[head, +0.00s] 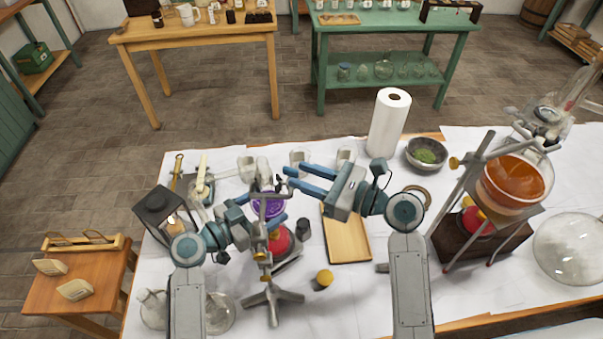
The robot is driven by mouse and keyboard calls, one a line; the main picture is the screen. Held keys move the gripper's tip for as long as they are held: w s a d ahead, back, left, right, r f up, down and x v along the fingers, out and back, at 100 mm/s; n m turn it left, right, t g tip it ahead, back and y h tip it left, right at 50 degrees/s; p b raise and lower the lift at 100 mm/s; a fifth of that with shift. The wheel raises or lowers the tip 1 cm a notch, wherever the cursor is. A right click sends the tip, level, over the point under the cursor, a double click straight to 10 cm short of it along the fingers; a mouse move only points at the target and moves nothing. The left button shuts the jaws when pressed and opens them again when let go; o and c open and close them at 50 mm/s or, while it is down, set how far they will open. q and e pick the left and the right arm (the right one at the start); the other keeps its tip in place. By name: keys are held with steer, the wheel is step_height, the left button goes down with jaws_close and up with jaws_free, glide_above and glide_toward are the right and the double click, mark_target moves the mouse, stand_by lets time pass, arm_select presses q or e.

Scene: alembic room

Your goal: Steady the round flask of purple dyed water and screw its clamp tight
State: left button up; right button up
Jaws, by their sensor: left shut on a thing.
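The round flask of purple water (267,205) sits on a grey stand (272,300) with a splayed foot at the front of the white-covered table. The clamp (274,193) is at the flask, with a small dark part on its right that I take for the screw. My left gripper (259,212) reaches in from the left with its blue fingers on either side of the flask, shut on it. My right gripper (287,177) points left, its blue fingers apart and their tips close to the clamp's right side. The flask is partly hidden by the clamp and the fingers.
A red burner (280,241) is below the flask. A wooden board (347,238) and a yellow-topped item (324,279) lie to the right. A black lantern (163,213) stands left, a paper roll (389,123) behind. A large orange flask (512,184) on a stand fills the right side.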

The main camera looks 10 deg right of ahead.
steer(key=shift+w+a, duration=0.35)
steer(key=shift+a, duration=0.25)
jaws_close()
steer(key=shift+s+t, duration=0.1)
steer(key=shift+t, duration=0.2)
steer(key=shift+a+m+t+h, duration=0.1)
steer(key=shift+m+t+h, duration=0.6)
steer(key=shift+m+t, duration=0.1)
jaws_free()
